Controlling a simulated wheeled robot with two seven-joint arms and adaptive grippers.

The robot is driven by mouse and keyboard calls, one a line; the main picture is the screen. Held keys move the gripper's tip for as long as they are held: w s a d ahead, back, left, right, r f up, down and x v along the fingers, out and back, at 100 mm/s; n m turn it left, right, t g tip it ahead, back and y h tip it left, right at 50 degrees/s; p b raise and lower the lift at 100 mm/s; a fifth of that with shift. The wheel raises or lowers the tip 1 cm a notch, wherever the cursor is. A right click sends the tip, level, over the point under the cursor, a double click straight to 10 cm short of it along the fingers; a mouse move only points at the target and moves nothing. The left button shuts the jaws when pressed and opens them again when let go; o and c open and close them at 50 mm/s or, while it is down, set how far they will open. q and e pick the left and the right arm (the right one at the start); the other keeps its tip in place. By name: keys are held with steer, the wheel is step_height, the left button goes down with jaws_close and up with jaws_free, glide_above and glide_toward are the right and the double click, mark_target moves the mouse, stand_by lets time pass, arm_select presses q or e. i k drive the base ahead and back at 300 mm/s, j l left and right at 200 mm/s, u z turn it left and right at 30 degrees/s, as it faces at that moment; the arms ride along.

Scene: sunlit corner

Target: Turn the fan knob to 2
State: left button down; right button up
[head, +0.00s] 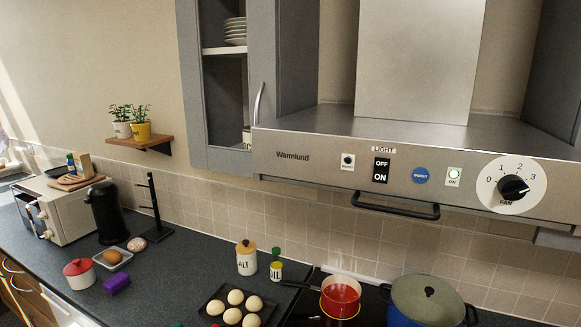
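The black fan knob (513,187) sits at the centre of a round white dial (514,204) at the right end of the range hood's front panel. The dial reads 0 at its left, 1 and 2 along the top, and 3 at the upper right, with FAN below. The knob is small here, and I cannot tell for sure which number it points to. A narrow part of it seems to reach right, below the 3. Neither of my grippers is in view, and nothing covers the dial.
The range hood (330,160) also carries a light switch (381,170), a blue BOOST button (420,175) and a front handle bar (396,206). Below are a red pot (340,298), a blue pot (428,302) and a baking tray (262,310) with buns. Space before the panel is clear.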

mark_target(512, 187)
steer(key=k+j+z, duration=0.1)
steer(key=z, duration=0.35)
steer(key=k+j+z, duration=0.1)
steer(key=z, duration=0.35)
steer(key=k+z, duration=0.1)
steer(key=z, duration=0.35)
steer(key=i+l, duration=0.1)
steer(key=l, duration=0.45)
steer(key=i+l, duration=0.1)
steer(key=l, duration=0.4)
